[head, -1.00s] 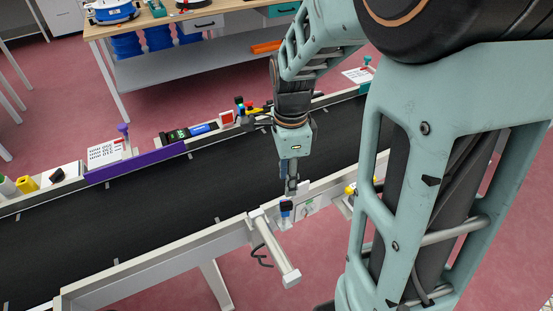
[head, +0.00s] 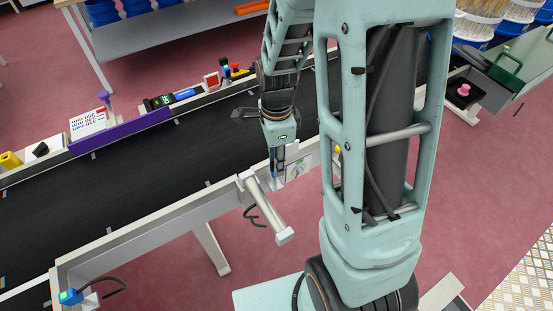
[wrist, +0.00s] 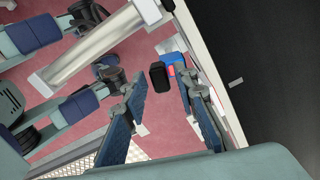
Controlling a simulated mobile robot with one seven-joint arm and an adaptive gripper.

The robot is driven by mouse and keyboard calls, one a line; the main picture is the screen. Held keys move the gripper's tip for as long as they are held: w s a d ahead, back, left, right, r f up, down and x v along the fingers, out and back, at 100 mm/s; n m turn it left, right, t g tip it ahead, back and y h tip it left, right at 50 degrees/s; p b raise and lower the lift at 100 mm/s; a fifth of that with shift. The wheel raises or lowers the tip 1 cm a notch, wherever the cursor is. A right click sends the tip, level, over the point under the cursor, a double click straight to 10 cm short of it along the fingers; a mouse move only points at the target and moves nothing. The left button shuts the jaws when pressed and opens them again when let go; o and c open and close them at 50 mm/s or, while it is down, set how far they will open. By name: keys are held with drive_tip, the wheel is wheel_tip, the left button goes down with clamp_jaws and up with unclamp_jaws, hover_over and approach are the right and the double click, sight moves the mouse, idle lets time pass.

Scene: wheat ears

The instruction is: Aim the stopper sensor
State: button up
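A small blue sensor with a black end (wrist: 160,77) sits by the conveyor's near rail in the wrist view, close to the pale stopper bar (wrist: 90,55). The bar also shows in the head view (head: 266,207), sticking out from the rail. My gripper (wrist: 161,80) is open, with one finger on each side of the sensor in the picture. I cannot tell whether either finger touches it. In the head view my gripper (head: 275,172) points down at the rail just behind the bar and mostly hides the sensor.
The black conveyor belt (head: 150,165) runs diagonally behind the rail. Another blue sensor with a green light (head: 70,296) is at the belt's near left corner. A purple strip (head: 120,133), a white printed card (head: 88,123) and small devices line the far rail.

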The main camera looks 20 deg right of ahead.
clamp_jaws()
drive_tip(key=shift+d+n, duration=0.25)
drive_tip(key=shift+n, duration=1.35)
drive_tip(key=shift+o, duration=1.4)
unclamp_jaws()
drive_tip(key=shift+r, duration=0.1)
